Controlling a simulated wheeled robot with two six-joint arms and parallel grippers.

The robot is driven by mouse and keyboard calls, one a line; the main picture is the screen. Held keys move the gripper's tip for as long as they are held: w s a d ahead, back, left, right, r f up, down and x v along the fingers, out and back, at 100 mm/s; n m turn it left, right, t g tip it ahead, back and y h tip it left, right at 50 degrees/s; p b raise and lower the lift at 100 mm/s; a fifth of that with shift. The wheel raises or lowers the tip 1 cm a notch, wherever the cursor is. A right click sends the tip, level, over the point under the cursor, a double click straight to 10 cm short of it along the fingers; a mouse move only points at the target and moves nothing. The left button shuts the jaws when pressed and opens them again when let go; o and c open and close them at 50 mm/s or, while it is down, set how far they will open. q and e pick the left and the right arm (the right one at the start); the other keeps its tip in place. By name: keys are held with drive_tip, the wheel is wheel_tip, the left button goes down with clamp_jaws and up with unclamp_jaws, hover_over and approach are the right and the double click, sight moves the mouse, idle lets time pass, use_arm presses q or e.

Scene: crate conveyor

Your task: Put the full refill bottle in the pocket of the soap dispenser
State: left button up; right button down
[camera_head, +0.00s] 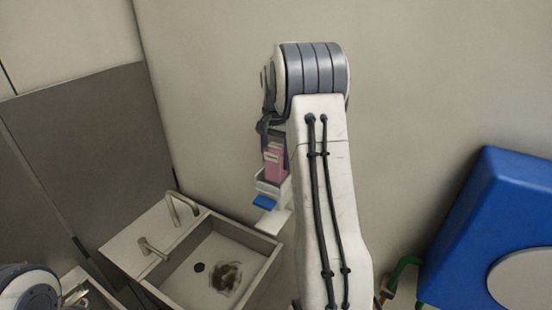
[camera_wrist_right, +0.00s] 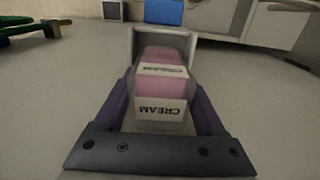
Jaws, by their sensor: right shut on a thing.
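A pink refill bottle (camera_wrist_right: 157,90) with white CREAM labels is between the two fingers of my right gripper (camera_wrist_right: 159,105), which is shut on it. The bottle's far end reaches into the open white pocket of the soap dispenser (camera_wrist_right: 194,46). How deep it sits, and whether it touches the pocket walls, I cannot tell. In the head view the pink bottle (camera_head: 275,163) is upright above the dispenser's pale pocket (camera_head: 268,188), with a blue part (camera_head: 264,202) below. My right arm hides much of the dispenser and the gripper. My left gripper is not clearly in view.
A sink (camera_head: 262,262) with a dark stain and two metal taps (camera_head: 181,207) lies below and left of the dispenser. A grey panel (camera_head: 90,150) covers the left wall. A large blue object (camera_head: 490,225) stands at the right, with a green hose (camera_head: 402,268) beside it.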

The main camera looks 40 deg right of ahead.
drive_tip(key=shift+f, duration=0.75)
use_arm(q)
drive_tip(key=shift+r, duration=0.4)
use_arm(e)
drive_tip(key=shift+f, duration=0.2)
unclamp_jaws()
wheel_tip(320, 180, up, 12)
drive_tip(key=shift+r+b, duration=0.15)
drive_tip(key=shift+b, duration=0.65)
use_arm(q)
drive_tip(key=shift+f, duration=0.9)
